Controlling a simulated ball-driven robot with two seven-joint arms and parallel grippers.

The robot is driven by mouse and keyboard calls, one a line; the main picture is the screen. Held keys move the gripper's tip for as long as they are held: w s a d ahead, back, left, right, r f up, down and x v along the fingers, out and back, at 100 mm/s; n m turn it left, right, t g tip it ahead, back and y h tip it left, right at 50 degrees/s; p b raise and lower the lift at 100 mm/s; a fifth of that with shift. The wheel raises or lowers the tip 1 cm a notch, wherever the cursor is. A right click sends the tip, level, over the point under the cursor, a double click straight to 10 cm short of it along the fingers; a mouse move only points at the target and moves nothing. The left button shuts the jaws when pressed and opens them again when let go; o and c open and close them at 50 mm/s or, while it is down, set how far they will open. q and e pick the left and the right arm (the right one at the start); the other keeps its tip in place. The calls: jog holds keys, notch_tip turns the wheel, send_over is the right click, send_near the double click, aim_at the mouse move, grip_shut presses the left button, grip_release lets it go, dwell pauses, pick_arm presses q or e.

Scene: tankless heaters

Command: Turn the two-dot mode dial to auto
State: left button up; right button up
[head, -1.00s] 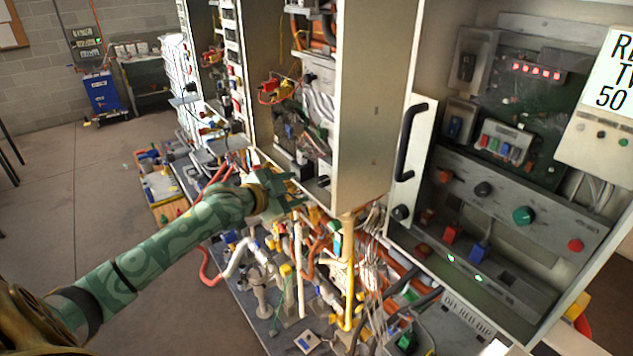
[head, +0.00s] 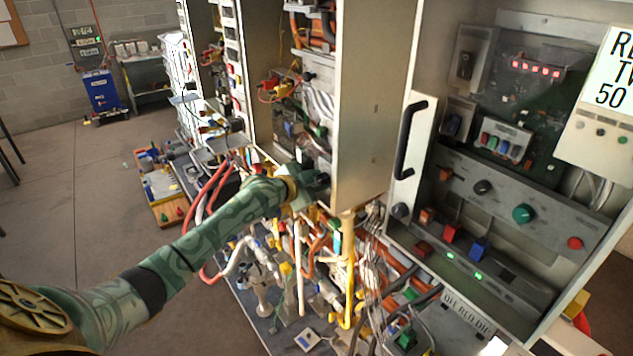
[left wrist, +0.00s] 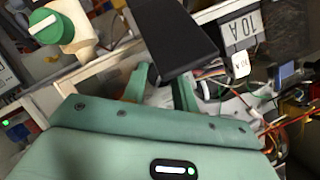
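My left gripper (head: 316,187) is at the lower front of the middle heater cabinet, close to a black knob (head: 323,178) there. Whether it touches the knob cannot be told. In the left wrist view its two green fingers (left wrist: 164,88) stand apart, with the end of a long black block (left wrist: 170,38) above and between them. No dial with two dots can be made out. A green dial (left wrist: 45,27) shows at the upper left of the wrist view. The right cabinet's panel carries a black knob (head: 483,187) and a teal knob (head: 523,213). My right gripper is not in view.
Yellow pipe (head: 349,265) and red hoses (head: 208,200) crowd the space below and beside my arm. Bare floor (head: 70,200) lies to the left.

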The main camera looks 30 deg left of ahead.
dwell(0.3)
pick_arm(q)
jog(key=shift+n, duration=0.5)
jog(key=shift+a+n+g+h+b, duration=0.15)
jog(key=shift+n+g+h+b, duration=0.25)
jog(key=shift+n+h, duration=0.15)
jog(key=shift+w+f+n+g+h+b, duration=0.15)
jog(key=shift+n+g+h+b, duration=0.15)
jog(key=shift+n+h+b, duration=0.6)
jog(key=shift+a+n+h+b, duration=0.1)
jog(key=shift+n+h+b, duration=0.25)
jog(key=shift+n+b, duration=0.7)
jog(key=shift+r+g, duration=0.2)
jog(key=shift+g, duration=0.1)
jog(key=o, duration=1)
jog(key=shift+a, duration=0.1)
